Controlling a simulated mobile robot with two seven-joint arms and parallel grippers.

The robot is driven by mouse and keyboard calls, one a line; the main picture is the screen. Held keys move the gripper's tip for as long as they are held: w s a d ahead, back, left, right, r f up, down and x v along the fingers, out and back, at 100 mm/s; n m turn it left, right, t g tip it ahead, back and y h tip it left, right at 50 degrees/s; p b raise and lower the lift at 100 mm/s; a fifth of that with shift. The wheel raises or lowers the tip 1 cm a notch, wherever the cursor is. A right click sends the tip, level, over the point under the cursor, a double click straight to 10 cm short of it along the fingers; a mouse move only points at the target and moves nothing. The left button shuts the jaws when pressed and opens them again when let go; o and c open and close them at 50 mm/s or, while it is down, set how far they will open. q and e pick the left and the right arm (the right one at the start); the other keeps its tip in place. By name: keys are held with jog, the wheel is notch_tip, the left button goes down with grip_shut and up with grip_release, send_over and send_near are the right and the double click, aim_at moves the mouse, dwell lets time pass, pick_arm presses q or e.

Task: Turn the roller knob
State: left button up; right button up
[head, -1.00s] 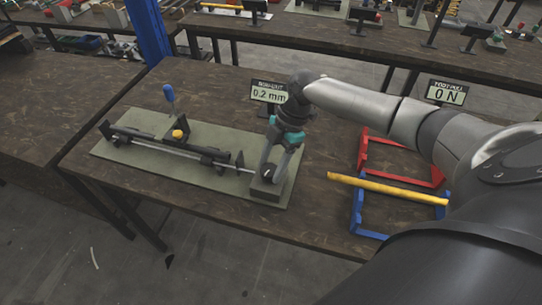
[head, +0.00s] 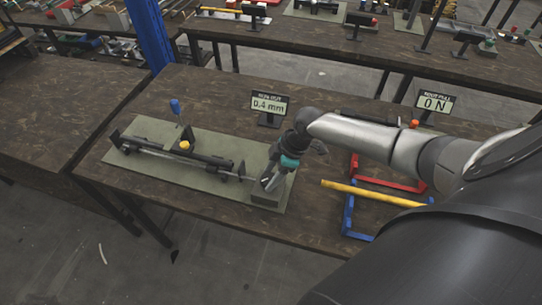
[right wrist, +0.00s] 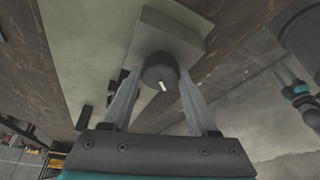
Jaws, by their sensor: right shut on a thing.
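The roller knob (right wrist: 160,72) is a dark round knob with a white mark, on a grey block (right wrist: 168,36) in the right wrist view. My right gripper (right wrist: 159,88) is shut on the knob, with one finger on each side of it. In the head view my right gripper (head: 272,181) reaches down to the block (head: 264,200) at the right end of the green base plate (head: 160,130), and mostly hides the knob. A long rod assembly (head: 170,154) lies along the plate. A display (head: 268,104) behind it reads 0.4 mm.
A yellow bar (head: 372,193) lies across red (head: 392,184) and blue (head: 348,218) frames at right. Another display (head: 434,103) reads 0 N.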

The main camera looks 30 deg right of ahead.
dwell(0.3)
jog(key=o, duration=1.4)
jog(key=shift+r, duration=0.1)
jog(key=p+v, duration=0.1)
jog(key=v, duration=1.4)
jog(key=shift+d, duration=0.1)
jog(key=shift+s, duration=0.1)
